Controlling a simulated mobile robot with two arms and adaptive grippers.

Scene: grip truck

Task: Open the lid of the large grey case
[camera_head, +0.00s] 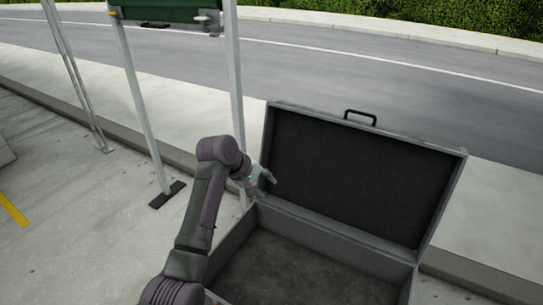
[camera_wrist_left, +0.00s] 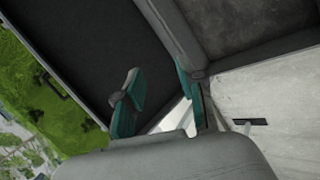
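The large grey case (camera_head: 340,232) stands with its lid (camera_head: 355,170) raised upright, leaning slightly back. Its dark inside and empty-looking base are exposed. A black handle (camera_head: 360,117) sits on the lid's top edge. My left gripper (camera_head: 265,178) is at the lid's left side edge, low down near the hinge. In the left wrist view its two teal fingers (camera_wrist_left: 157,82) are spread apart, with the dark lid (camera_wrist_left: 95,60) behind them. I cannot tell whether a finger touches the lid. My right gripper is not in view.
A metal-legged stand with a green panel (camera_head: 170,10) is behind and left of my arm; one post (camera_head: 235,80) rises close to the case's left side. A kerb (camera_head: 120,130) and road (camera_head: 330,60) lie behind. Pavement at left (camera_head: 70,230) is mostly clear.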

